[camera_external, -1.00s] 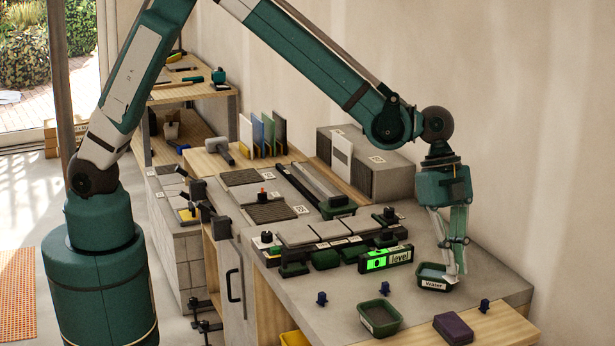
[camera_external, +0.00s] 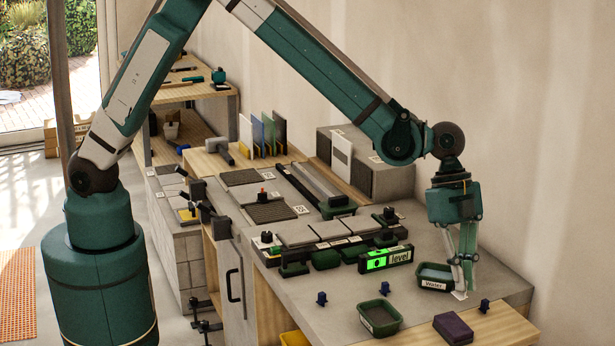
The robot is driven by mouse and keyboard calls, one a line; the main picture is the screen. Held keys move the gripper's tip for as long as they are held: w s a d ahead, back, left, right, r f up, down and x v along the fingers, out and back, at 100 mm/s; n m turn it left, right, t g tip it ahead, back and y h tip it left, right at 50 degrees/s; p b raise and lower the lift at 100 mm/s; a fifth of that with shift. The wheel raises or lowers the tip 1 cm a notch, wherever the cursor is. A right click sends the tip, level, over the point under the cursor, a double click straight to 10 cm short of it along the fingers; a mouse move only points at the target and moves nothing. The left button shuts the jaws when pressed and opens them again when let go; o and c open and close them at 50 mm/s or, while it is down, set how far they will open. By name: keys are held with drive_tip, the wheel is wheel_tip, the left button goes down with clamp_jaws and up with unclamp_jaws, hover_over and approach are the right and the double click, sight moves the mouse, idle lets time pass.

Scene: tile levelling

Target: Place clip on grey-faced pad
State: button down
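Several small dark blue clip-like pieces stand at the front of the bench: one (camera_external: 321,298) at left, one (camera_external: 385,288) above the green tray and one (camera_external: 484,305) at right. My gripper (camera_external: 463,288) points down just right of the water tray (camera_external: 434,286), left of and above the right blue piece. Its fingers look close together; I cannot tell whether they hold anything. A pale patch shows at the fingertips. Dark green pads (camera_external: 325,259) lie along the front of the tile row; I cannot make out which pad has a grey face.
Grey tiles (camera_external: 333,229) lie in a row behind a lit green level (camera_external: 385,259). A green tray (camera_external: 380,318) and a purple block (camera_external: 453,328) stand near the front edge. Dark textured panels (camera_external: 270,212) lie further left.

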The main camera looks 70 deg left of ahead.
drive_tip(key=shift+f, duration=1.75)
drive_tip(key=shift+f, duration=1.85)
drive_tip(key=shift+f, duration=0.2)
drive_tip(key=c, duration=2.7)
unclamp_jaws()
drive_tip(key=shift+r, duration=0.2)
drive_tip(key=shift+v, duration=6)
